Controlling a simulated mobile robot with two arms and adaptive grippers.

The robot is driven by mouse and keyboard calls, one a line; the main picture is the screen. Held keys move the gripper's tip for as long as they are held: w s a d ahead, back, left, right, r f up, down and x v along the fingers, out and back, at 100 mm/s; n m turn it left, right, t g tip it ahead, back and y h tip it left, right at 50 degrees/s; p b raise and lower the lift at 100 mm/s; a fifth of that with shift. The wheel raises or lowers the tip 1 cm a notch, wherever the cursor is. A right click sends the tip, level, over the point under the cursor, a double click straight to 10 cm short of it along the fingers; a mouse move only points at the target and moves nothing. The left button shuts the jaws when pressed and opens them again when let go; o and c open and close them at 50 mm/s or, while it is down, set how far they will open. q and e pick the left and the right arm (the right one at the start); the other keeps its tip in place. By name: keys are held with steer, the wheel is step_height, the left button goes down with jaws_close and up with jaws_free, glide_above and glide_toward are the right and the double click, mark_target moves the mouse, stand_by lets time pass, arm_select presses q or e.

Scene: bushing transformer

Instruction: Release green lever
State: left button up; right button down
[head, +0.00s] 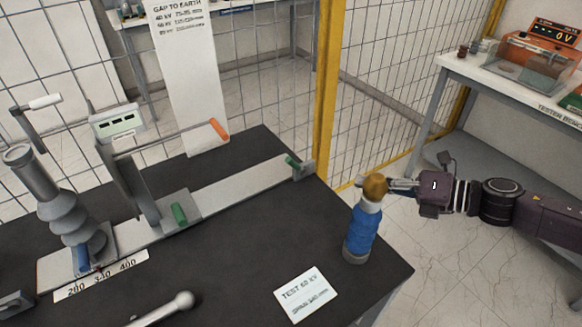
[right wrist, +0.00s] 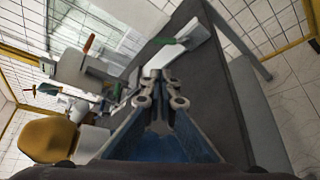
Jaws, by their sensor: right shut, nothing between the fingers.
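A small green lever (head: 180,214) stands on the grey carriage (head: 160,218) of a flat metal rail on the dark table. A second green piece (head: 292,160) sits at the rail's far right end, by a grey end block. My right gripper (head: 390,185) is beyond the table's right edge, partly behind a brown-topped blue cylinder, apart from both green pieces. Its fingertips (right wrist: 160,92) are together and empty. My left gripper is not in view.
The blue cylinder (head: 361,235) stands upright near the table's right edge. A ribbed grey bushing (head: 65,215) and an orange-handled frame (head: 215,130) stand at left. A white card (head: 306,295) lies in front. A yellow post (head: 326,90) and mesh fence stand behind.

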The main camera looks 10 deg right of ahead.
steer(key=a, duration=0.1)
steer(key=p, duration=0.4)
glide_toward(296, 167)
steer(key=s+r, duration=0.2)
steer(key=s, duration=0.1)
steer(key=x, duration=0.3)
steer(key=p+x, duration=0.1)
steer(key=x, duration=0.3)
steer(key=p+x, duration=0.1)
steer(key=x, duration=0.2)
steer(key=shift+a+f, duration=0.2)
steer(key=shift+f, duration=0.15)
steer(key=shift+w+a+f+p, duration=0.2)
steer(key=shift+w+a+p, duration=0.1)
steer(key=shift+w+a, duration=0.1)
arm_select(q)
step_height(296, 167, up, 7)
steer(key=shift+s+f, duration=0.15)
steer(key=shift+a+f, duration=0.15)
